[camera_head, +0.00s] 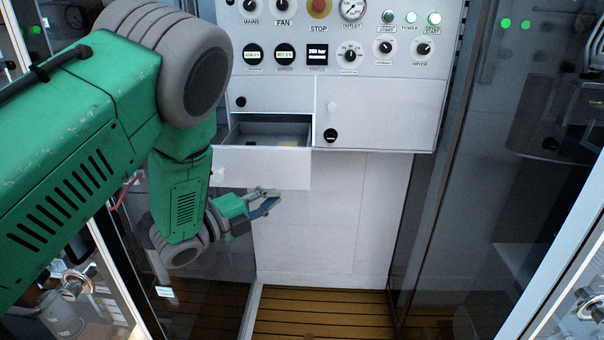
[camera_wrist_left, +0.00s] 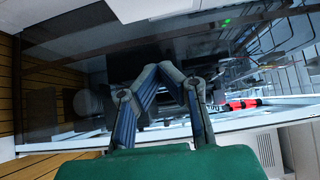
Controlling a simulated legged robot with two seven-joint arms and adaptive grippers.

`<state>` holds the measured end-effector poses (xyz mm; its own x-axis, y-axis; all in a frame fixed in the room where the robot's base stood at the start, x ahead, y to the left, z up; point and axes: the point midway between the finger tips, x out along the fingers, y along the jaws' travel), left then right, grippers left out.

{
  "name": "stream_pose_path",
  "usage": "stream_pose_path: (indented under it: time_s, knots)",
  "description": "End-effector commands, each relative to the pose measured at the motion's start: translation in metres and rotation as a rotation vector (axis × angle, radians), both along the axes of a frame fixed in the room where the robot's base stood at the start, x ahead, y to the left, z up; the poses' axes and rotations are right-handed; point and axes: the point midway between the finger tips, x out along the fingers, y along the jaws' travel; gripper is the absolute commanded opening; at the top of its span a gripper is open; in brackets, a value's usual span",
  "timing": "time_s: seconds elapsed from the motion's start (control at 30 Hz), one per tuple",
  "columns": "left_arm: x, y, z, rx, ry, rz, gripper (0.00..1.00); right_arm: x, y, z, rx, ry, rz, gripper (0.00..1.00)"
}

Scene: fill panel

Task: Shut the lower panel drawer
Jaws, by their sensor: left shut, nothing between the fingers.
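The lower panel drawer (camera_head: 262,167) is pulled out below the control panel, with its open top showing a grey inside and a small item in it. A knob on its front is partly beside my arm. My left gripper (camera_head: 268,202) is just below and in front of the drawer front, apart from it as far as I can tell, and holds nothing. In the left wrist view its fingers (camera_wrist_left: 158,68) come together at the tips. The drawer is not clearly visible in that view. My right gripper is in neither view.
The control panel (camera_head: 340,60) with dials, buttons and a red stop knob (camera_head: 319,8) is above the drawer. Dark glass panels flank the cabinet. The slatted floor (camera_head: 330,312) below is clear.

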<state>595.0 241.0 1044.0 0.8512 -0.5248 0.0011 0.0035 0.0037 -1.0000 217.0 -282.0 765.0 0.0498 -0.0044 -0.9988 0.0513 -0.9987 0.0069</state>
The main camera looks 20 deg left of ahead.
Motion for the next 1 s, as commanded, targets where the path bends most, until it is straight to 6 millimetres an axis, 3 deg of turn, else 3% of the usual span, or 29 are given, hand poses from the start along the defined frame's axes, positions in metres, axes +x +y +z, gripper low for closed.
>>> stream_pose_path:
  time_s: [0.4, 0.53, 0.7, 1.0]
  knots:
    - [0.074, -0.046, 0.001, -0.004, 0.001, 0.000, 0.00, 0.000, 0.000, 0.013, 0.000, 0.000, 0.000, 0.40]
    - [0.093, -0.038, 0.001, -0.004, 0.001, 0.003, 0.00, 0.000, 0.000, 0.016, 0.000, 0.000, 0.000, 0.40]
    - [0.106, -0.035, 0.000, -0.003, 0.003, 0.003, 0.00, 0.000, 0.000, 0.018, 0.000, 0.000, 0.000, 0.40]
    - [0.109, -0.034, -0.001, -0.002, 0.004, 0.003, 0.00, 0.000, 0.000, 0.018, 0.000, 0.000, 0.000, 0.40]
